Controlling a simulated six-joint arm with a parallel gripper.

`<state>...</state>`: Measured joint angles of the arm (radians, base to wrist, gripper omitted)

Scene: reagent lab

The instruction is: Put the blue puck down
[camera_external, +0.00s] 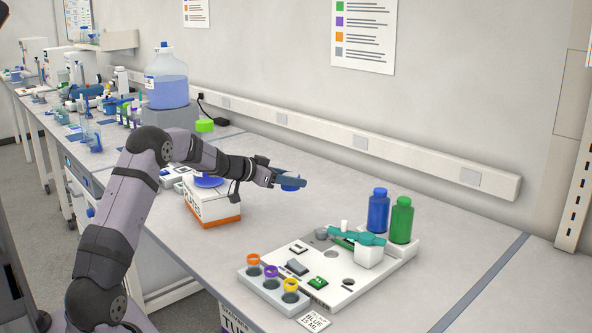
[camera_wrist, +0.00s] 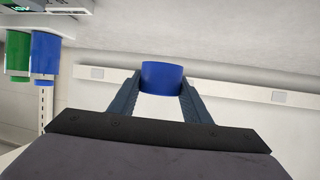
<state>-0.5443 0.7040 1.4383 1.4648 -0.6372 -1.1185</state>
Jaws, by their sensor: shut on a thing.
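The blue puck (camera_wrist: 162,77) is between the two fingers of my gripper (camera_wrist: 160,92) in the wrist view, and the fingers are shut on it. In the external view my gripper (camera_external: 291,183) reaches out sideways above the bench, with the blue puck (camera_external: 290,188) showing just under the fingers. The puck is held in the air, left of the white tray station and apart from it.
A white station (camera_external: 345,291) with small parts stands at the right front, with a teal tool (camera_external: 357,236) on it. Blue (camera_external: 378,211) and green (camera_external: 401,220) bottles stand behind it. A white and orange box (camera_external: 213,208) is below my forearm. The bench at the back right is clear.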

